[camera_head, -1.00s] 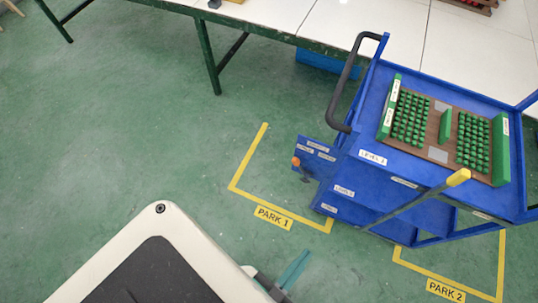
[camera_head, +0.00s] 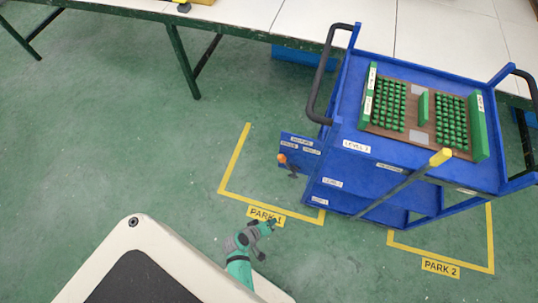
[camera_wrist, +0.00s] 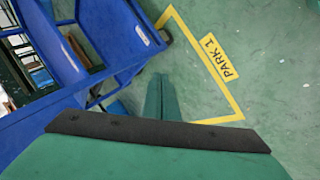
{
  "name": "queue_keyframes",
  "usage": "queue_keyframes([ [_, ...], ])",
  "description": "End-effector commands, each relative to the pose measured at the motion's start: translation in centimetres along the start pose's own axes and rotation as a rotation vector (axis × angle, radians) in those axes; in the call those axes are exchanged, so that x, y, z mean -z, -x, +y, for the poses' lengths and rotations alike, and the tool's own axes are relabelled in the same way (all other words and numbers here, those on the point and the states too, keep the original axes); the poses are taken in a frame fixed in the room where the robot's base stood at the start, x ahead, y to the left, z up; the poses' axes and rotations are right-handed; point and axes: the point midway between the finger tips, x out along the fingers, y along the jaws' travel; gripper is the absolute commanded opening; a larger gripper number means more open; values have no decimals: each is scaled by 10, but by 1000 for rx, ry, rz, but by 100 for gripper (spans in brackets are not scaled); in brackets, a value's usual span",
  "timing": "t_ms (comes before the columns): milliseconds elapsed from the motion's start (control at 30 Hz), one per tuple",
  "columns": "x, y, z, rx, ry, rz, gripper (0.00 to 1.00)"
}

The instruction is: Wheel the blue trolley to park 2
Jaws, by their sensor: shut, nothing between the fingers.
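The blue trolley (camera_head: 345,112) stands at the right, with black push handles (camera_head: 322,75) at its left and right ends and shelf labels on its near side. Its left end covers part of the yellow PARK 1 outline (camera_head: 232,160); its right part rises behind the PARK 2 outline (camera_head: 490,240), hiding that outline's far side. My gripper (camera_head: 272,223) is shut and empty over the PARK 1 label, apart from the trolley. In the wrist view its closed fingers (camera_wrist: 162,98) point at bare floor, with the trolley (camera_wrist: 105,35) at upper left.
A labelled blue panel with an orange knob (camera_head: 282,158) sticks out at the trolley's left end. A rod with a yellow tip (camera_head: 440,157) slants across its near side. A rack of green pieces (camera_head: 422,138) lies on top. A white-topped table (camera_head: 240,12) stands behind. Left floor is clear.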

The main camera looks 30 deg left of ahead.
Motion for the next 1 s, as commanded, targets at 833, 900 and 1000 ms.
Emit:
queue_keyframes([
  [833, 262, 128, 49, -892, 240, -82, 0],
  [900, 265, 132, 51, -906, 235, -82, 0],
  [1000, 265, 128, 58, -910, 233, -84, 0],
])
